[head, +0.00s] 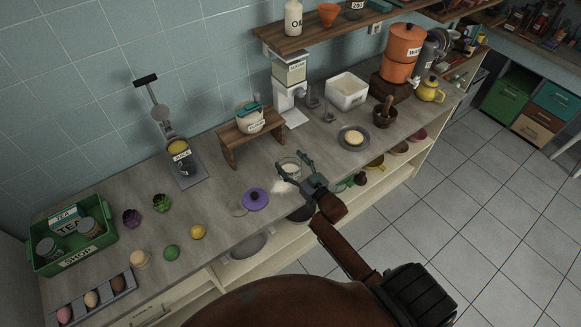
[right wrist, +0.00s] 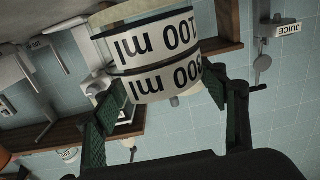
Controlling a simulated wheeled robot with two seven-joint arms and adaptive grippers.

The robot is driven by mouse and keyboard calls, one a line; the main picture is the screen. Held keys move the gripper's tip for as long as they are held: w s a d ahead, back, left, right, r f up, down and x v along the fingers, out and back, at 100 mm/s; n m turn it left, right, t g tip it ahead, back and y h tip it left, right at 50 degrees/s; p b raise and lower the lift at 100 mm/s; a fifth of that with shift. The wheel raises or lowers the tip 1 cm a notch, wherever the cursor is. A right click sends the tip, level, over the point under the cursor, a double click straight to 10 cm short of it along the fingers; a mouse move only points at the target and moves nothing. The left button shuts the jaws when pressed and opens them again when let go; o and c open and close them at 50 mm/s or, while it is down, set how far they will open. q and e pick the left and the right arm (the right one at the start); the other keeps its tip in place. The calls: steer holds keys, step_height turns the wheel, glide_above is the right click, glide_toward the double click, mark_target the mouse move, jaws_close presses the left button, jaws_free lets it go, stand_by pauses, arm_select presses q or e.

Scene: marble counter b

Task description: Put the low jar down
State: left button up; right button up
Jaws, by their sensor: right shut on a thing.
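The low jar (head: 290,166) is a clear glass jar with pale contents, near the front of the counter in the head view. My right gripper (head: 296,168) is shut on it, with one finger on each side. In the right wrist view the jar (right wrist: 155,60) fills the top middle, with white bands marked in ml, upside down in the picture. The green-padded fingers (right wrist: 165,115) of my right gripper flank it. I cannot tell whether the jar's base touches the counter. My left gripper is out of view.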

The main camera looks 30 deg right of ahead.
mark_target(283, 159)
steer(key=shift+f, duration=1.35)
steer(key=shift+f, duration=0.15)
steer(key=o, duration=2)
steer(key=s, duration=0.8)
steer(key=s+d, duration=0.1)
steer(key=s, duration=0.3)
steer(key=shift+b, duration=0.3)
